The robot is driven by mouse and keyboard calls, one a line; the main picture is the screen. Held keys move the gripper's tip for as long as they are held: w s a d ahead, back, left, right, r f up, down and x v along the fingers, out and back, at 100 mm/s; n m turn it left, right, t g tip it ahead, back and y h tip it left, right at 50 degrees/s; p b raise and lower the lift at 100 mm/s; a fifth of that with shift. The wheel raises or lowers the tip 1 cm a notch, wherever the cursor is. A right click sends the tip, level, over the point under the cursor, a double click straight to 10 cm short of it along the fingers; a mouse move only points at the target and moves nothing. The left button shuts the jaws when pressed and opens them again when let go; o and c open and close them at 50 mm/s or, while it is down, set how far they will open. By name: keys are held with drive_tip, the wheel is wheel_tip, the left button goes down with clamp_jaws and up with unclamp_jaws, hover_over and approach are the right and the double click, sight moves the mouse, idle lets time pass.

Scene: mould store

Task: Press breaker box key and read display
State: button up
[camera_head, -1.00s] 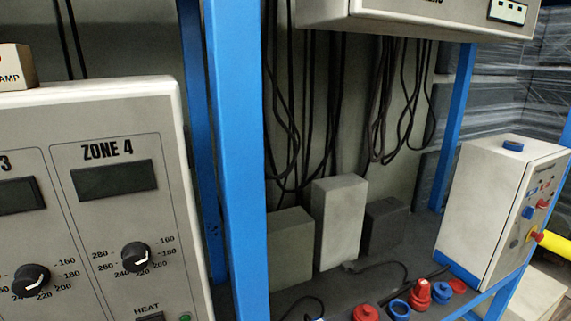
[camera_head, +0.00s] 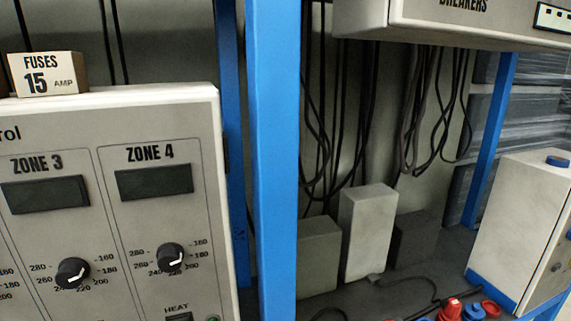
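The breaker box (camera_head: 450,28) is at the top right, labelled "BREAKERS" on its front and cut off by the top edge. A small white panel (camera_head: 553,18) with dark marks sits at its right end; whether this holds the key or the display I cannot tell. A zone control box at the left has dark, blank displays for Zone 3 (camera_head: 45,194) and Zone 4 (camera_head: 154,181), each above a black knob. My gripper is not in view.
A blue upright post (camera_head: 272,160) stands between the zone control box and the breaker side. A "FUSES 15 AMP" box (camera_head: 48,74) sits on the control box. Grey boxes (camera_head: 368,234), red and blue connectors (camera_head: 450,309) and a white-and-blue cabinet (camera_head: 518,220) stand below the hanging cables.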

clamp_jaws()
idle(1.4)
